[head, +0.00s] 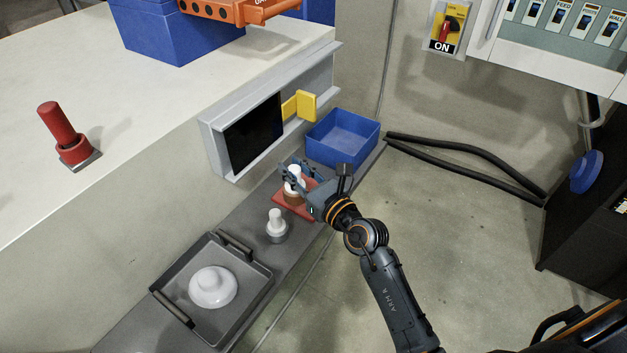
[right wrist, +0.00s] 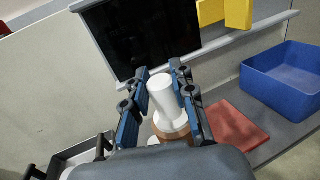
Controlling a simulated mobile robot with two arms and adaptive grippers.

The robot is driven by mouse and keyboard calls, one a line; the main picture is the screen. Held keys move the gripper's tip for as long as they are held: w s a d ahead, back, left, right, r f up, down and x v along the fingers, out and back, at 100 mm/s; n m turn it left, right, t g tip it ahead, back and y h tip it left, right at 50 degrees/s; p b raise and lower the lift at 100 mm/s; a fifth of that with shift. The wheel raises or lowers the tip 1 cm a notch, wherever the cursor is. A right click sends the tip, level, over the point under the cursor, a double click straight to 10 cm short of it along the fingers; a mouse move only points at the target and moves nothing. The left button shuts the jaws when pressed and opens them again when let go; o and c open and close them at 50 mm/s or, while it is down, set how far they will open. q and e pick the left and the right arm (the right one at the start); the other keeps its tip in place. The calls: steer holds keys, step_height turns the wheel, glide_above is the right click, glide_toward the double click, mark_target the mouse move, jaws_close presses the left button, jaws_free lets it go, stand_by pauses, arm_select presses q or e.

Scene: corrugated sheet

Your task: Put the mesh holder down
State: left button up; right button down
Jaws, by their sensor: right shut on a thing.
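The mesh holder, as I take it, is the white, round-topped piece with a brown lower part (head: 294,184). My right gripper (head: 292,178) is shut on it, with one finger on each side of its white stem. In the right wrist view the white stem (right wrist: 163,97) stands between the blue-and-black fingers (right wrist: 160,85), and its lower part is partly hidden. It looks about upright over or beside a flat red plate (head: 284,207). I cannot tell whether it touches the plate. My left gripper is not in view.
A similar white piece on a grey base (head: 277,227) stands close by on the grey shelf. A grey tray (head: 254,283) holds a white domed piece (head: 213,287). A blue bin (head: 342,137) stands beyond the plate. A dark panel (head: 253,133) and yellow block (head: 306,105) are behind.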

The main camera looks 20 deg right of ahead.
steer(key=w+d+f+b, duration=0.1)
steer(key=w+f+b, duration=0.2)
steer(key=f, duration=0.1)
steer(key=w+d+f+b, duration=0.2)
steer(key=w+f+b, duration=0.2)
steer(key=w+d+f+b, duration=0.2)
steer(key=w+f+b, duration=0.1)
steer(key=f, duration=0.1)
steer(key=shift+w+d+f, duration=0.1)
steer(key=shift+w+d, duration=0.1)
steer(key=shift+w, duration=0.2)
steer(key=c, duration=1.5)
jaws_free()
steer(key=shift+f, duration=0.15)
steer(key=shift+c, duration=0.2)
steer(key=o, duration=0.4)
steer(key=shift+o, duration=0.2)
